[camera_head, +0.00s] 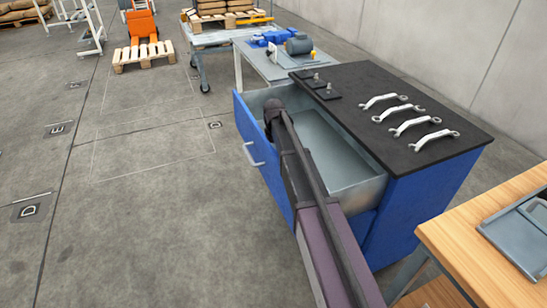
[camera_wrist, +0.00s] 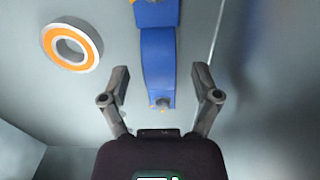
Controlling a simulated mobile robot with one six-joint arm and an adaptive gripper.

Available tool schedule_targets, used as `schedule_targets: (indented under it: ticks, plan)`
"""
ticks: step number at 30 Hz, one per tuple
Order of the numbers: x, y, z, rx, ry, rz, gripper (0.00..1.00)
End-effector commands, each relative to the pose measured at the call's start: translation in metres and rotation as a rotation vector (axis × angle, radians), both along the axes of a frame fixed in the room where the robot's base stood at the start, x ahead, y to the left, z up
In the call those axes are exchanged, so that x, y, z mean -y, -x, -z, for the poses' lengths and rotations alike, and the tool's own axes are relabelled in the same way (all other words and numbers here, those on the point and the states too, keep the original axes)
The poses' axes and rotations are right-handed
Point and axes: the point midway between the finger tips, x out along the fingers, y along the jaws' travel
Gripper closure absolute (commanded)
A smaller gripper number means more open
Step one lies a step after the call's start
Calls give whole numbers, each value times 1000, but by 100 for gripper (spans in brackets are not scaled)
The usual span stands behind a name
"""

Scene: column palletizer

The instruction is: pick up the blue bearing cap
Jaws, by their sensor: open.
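The blue bearing cap (camera_wrist: 158,62) shows in the wrist view as a blue arched strap with a bolt-like end (camera_wrist: 161,102). It lies on a grey floor and runs past the top edge of the picture. My gripper (camera_wrist: 161,75) is open, with one finger on each side of the cap in the picture; I cannot tell its height above it. In the head view my arm reaches into the open drawer (camera_head: 262,165) of a blue cabinet. My arm hides part of the drawer, and the cap does not show there.
An orange and white bearing ring (camera_wrist: 72,47) lies left of the cap. Drawer walls stand close around my gripper. A wooden table (camera_head: 450,235) stands at right; a grey bench (camera_head: 255,60) stands behind.

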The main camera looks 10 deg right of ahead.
Motion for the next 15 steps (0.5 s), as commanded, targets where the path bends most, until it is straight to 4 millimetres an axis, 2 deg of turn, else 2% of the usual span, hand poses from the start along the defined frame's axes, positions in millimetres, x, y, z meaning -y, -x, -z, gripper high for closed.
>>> schedule_targets:
  ticks: [7, 8, 15]
  plan:
    - [0, 0, 0, 0, 0, 0, 20]
    - [0, 0, 0, 0, 0, 0, 26]
    - [0, 0, 0, 0, 0, 0, 97]
